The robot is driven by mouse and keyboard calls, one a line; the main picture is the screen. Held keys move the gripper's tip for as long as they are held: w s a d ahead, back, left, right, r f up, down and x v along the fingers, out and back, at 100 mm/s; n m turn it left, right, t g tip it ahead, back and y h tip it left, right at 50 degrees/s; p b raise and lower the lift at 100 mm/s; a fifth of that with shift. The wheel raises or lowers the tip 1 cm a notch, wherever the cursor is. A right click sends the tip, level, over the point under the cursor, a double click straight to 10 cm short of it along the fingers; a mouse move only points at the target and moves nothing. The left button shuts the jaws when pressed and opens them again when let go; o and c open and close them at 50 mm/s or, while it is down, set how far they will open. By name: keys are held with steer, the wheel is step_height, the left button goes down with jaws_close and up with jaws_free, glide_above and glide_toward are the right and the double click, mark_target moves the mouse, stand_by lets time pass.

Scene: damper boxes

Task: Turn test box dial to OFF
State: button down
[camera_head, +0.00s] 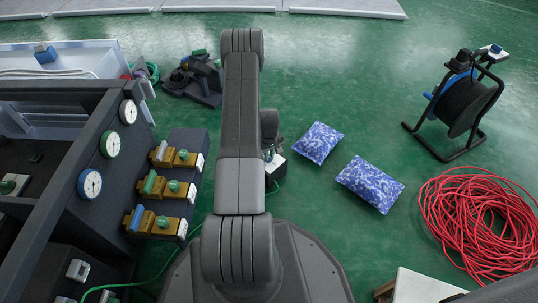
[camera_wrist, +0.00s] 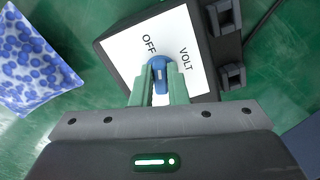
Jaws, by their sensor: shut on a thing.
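The test box (camera_wrist: 118,48) is a dark box with a white face, seen at the top of the wrist view. Its face carries the printed words OFF and VOLT. The blue dial (camera_wrist: 158,74) sits on the white face, with a light mark on it lying between the two words. My gripper (camera_wrist: 159,72) has its green fingers shut on the dial, one at each side. In the head view the test box (camera_head: 274,163) is mostly hidden behind my arm, with only a small part showing on the green floor.
Two blue-and-white patterned cushions (camera_head: 318,143) lie right of the test box. A coiled red cable (camera_head: 480,222) and a black cable reel (camera_head: 462,105) stand farther right. A dark panel with round gauges (camera_head: 110,144) and blocks with coloured knobs (camera_head: 174,188) is at left.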

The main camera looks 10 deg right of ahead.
mark_target(270, 156)
steer(key=shift+d+n, duration=0.1)
steer(key=shift+n, duration=1.5)
steer(key=c, duration=1.4)
jaws_free()
steer(key=shift+c, duration=0.2)
step_height(270, 156, up, 14)
steer(key=p, duration=0.5)
steer(key=shift+f, duration=0.1)
